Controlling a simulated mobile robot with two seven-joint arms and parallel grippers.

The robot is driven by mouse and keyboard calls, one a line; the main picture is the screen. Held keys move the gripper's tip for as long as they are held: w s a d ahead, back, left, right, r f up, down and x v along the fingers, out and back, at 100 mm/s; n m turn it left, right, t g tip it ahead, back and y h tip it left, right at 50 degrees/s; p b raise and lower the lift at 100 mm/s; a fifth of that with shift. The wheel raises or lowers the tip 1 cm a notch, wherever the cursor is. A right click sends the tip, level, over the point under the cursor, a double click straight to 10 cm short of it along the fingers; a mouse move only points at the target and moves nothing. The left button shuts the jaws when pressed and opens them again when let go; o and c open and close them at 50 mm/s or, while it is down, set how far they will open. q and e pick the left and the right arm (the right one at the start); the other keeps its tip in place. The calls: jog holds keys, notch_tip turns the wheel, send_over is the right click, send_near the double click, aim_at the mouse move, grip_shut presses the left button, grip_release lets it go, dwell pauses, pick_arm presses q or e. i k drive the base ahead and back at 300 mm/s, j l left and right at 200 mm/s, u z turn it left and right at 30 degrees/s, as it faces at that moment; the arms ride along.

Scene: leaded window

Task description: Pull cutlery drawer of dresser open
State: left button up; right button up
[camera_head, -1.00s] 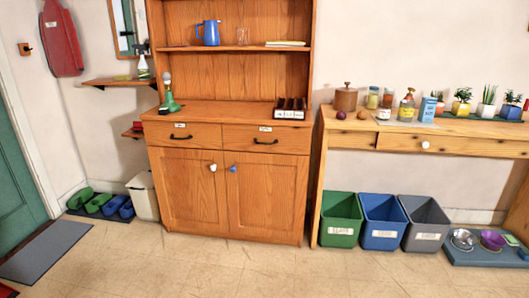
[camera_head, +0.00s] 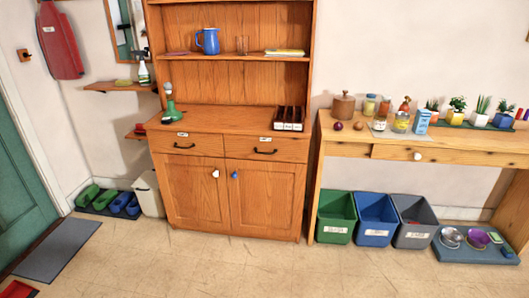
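The wooden dresser (camera_head: 180,207) stands against the wall left of centre. It has two shut drawers side by side below its worktop, a left drawer (camera_head: 200,146) and a right drawer (camera_head: 285,149). The label writing is too small to read, so I cannot tell which is the cutlery drawer. Two cupboard doors below, with a white knob (camera_head: 215,174) and a blue knob (camera_head: 235,175), are shut. Neither of my grippers shows.
A dark divided box (camera_head: 289,117) and a green lamp-like object (camera_head: 170,112) stand on the worktop. Green, blue and grey bins (camera_head: 336,218) sit right of the dresser under a side table (camera_head: 345,133). The tiled floor in front is clear.

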aim_at(249, 147)
jog(key=i+j, duration=0.35)
jog(key=i, duration=0.3)
jog(key=i+j+z, duration=0.15)
jog(key=i+j, duration=0.25)
jog(key=i, duration=0.3)
jog(key=i+j, duration=0.4)
jog(key=i, duration=0.25)
jog(key=i+j+z, duration=0.15)
jog(key=i+j, duration=0.3)
jog(key=i, duration=0.2)
